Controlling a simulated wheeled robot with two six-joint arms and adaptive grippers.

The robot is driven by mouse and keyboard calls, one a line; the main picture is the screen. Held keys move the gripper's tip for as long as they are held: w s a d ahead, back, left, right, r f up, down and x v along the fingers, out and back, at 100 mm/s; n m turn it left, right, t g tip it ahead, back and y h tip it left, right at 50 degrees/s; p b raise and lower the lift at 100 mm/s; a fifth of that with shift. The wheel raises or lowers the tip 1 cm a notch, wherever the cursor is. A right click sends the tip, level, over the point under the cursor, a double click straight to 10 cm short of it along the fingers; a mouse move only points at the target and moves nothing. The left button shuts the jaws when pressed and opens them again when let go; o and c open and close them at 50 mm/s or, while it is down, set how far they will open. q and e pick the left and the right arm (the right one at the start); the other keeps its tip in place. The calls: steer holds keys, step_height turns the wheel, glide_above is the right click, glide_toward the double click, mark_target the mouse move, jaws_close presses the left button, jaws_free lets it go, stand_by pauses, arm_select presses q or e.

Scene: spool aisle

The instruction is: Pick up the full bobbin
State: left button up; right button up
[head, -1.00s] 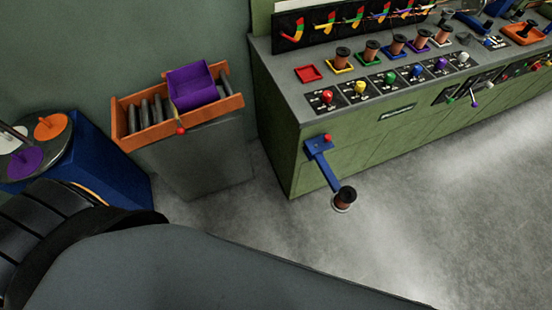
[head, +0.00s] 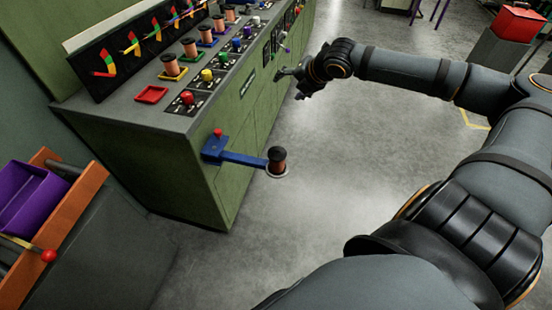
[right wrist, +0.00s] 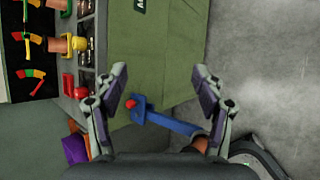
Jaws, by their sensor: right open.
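A copper-coloured bobbin with a dark top (head: 278,160) stands on a round plate at the end of a blue arm (head: 240,157). The blue arm juts from the end of the green machine. My right gripper (head: 291,86) is beyond the bobbin, beside the machine's front, and apart from it. In the right wrist view my right gripper (right wrist: 160,72) is open, with nothing between its fingertips. The blue arm (right wrist: 170,122) shows behind the fingers, and the bobbin is mostly hidden there. My left gripper is not in view.
The green machine (head: 190,185) carries several more bobbins, coloured knobs and an empty red square tray (head: 151,95) on top. An orange rack (head: 78,212) with a purple bin (head: 30,195) stands at left. The grey floor (head: 330,165) around the bobbin is clear.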

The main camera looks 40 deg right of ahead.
steer(key=s+a+f+n+g+b, duration=0.1)
steer(key=s+a+n+g, duration=0.1)
steer(key=s+a+n, duration=0.4)
steer(key=n+g+b, duration=0.2)
steer(key=n+g, duration=0.1)
steer(key=n, duration=0.1)
glide_toward(280, 157)
step_height(280, 157, down, 3)
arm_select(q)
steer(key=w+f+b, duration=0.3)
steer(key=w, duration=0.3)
arm_select(e)
steer(key=shift+h, duration=0.4)
steer(key=x, duration=0.5)
steer(key=shift+w+r, duration=0.15)
steer(key=shift+w, duration=0.35)
steer(key=b+x, duration=0.2)
steer(key=x, duration=0.1)
steer(key=shift+a, duration=0.2)
steer(key=shift+b+x, duration=0.7)
steer(key=shift+x, duration=0.5)
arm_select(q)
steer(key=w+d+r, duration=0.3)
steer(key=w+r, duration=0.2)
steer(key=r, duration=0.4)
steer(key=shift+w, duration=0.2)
arm_select(e)
steer(key=shift+w+r, duration=0.15)
steer(key=shift+w, duration=0.05)
steer(key=c, duration=1.4)
